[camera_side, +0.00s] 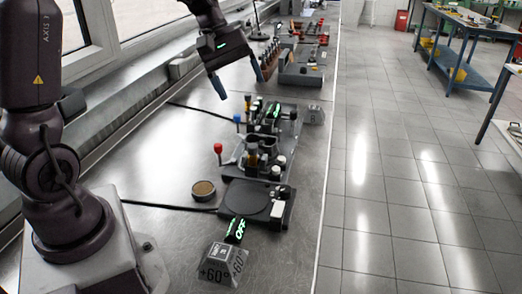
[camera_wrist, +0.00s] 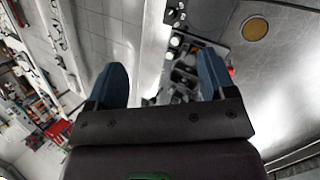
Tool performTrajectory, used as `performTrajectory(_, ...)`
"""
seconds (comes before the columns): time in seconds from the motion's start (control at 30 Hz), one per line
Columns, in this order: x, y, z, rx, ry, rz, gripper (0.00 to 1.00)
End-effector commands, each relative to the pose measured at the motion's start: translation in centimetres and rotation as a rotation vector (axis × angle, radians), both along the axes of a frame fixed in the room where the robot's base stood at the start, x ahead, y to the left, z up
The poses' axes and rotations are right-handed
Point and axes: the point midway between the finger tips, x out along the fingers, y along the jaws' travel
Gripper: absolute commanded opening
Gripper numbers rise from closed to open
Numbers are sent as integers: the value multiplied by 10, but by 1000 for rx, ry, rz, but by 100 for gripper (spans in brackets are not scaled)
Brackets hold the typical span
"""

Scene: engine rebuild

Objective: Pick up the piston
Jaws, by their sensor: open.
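My gripper (camera_side: 239,82) is open and empty, raised above the bench left of the engine fixtures in the side view. Its two blue fingers also show spread apart in the wrist view (camera_wrist: 161,78). I cannot surely tell the piston from the other small parts. A dark upright cylinder (camera_side: 252,158) stands in the middle fixture (camera_side: 233,168), well below and apart from my gripper. In the wrist view the fixture parts (camera_wrist: 185,75) are small and partly hidden behind the right finger.
A round brown-topped tin (camera_side: 203,190) sits on the bench, also in the wrist view (camera_wrist: 255,28). A red knob (camera_side: 218,148) sticks up beside the fixture. A flat black plate (camera_side: 246,199) and a +60° block (camera_side: 222,262) stand nearer. Bare metal bench (camera_side: 165,150) lies left.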

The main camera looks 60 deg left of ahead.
Motion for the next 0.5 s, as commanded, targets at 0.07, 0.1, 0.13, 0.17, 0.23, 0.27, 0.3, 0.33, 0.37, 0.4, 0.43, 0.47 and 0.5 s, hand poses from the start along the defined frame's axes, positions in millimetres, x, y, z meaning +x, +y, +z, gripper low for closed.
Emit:
performTrajectory(0.07,17,30,-25,-123,55,141,77)
performTrajectory(0.1,25,44,-36,-183,77,207,77)
performTrajectory(0.13,29,55,-45,-230,94,258,77)
performTrajectory(0.17,34,66,-54,-276,107,308,77)
performTrajectory(0.23,41,92,-77,-387,138,425,77)
performTrajectory(0.27,43,104,-88,-436,150,474,77)
performTrajectory(0.3,45,119,-101,-501,163,537,77)
performTrajectory(0.33,45,130,-112,-548,172,584,77)
performTrajectory(0.37,46,140,-122,-595,180,627,77)
performTrajectory(0.4,45,153,-135,-654,188,683,77)
performTrajectory(0.43,44,162,-144,-696,194,722,77)
performTrajectory(0.47,42,171,-153,-735,198,755,77)
performTrajectory(0.5,40,180,-163,-781,203,798,77)
